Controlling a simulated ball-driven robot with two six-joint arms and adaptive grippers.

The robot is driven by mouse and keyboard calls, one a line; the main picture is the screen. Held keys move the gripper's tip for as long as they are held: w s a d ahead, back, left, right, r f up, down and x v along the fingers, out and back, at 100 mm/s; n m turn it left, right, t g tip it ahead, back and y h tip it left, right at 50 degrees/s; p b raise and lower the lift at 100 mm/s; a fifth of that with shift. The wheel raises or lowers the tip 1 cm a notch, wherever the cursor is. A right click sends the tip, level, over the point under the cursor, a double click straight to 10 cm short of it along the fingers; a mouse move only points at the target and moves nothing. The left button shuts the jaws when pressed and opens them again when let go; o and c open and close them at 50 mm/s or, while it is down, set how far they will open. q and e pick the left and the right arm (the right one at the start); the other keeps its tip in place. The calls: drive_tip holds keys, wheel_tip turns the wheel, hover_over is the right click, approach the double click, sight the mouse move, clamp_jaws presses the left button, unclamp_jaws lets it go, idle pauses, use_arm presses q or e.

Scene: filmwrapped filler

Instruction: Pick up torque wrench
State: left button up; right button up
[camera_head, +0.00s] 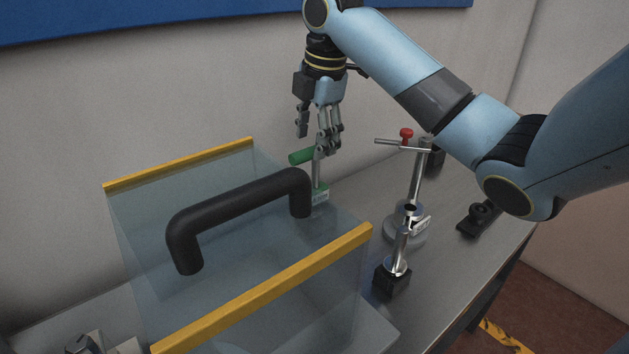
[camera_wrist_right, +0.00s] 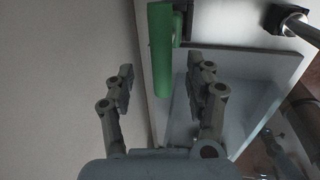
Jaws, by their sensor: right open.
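A tool with a green handle (camera_head: 300,157), which looks like the torque wrench, stands at the back of the bench beside the clear box. The handle points left. My right gripper (camera_head: 316,141) is open, fingers pointing down, just above the handle and close to the wall. In the right wrist view the green handle (camera_wrist_right: 160,50) lies ahead, between and beyond the open fingertips (camera_wrist_right: 160,78). I cannot tell whether a finger touches it. My left gripper is not in view.
A clear box with yellow edges (camera_head: 262,300) and a black handle (camera_head: 240,205) fills the left front. A metal stand with a red knob (camera_head: 406,134) and a chrome post (camera_head: 399,250) stand to the right. A small black fixture (camera_head: 479,218) sits near the bench's right edge.

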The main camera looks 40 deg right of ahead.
sight(314, 146)
drive_tip(key=f, duration=0.3)
drive_tip(key=shift+w+f+p, duration=0.2)
drive_tip(key=shift+f+p, duration=0.1)
drive_tip(key=shift+w+f, duration=0.1)
drive_tip(key=shift+f, duration=0.1)
drive_tip(key=c, duration=0.4)
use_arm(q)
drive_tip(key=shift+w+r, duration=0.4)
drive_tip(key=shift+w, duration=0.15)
use_arm(e)
clamp_jaws()
drive_tip(key=shift+r, duration=0.1)
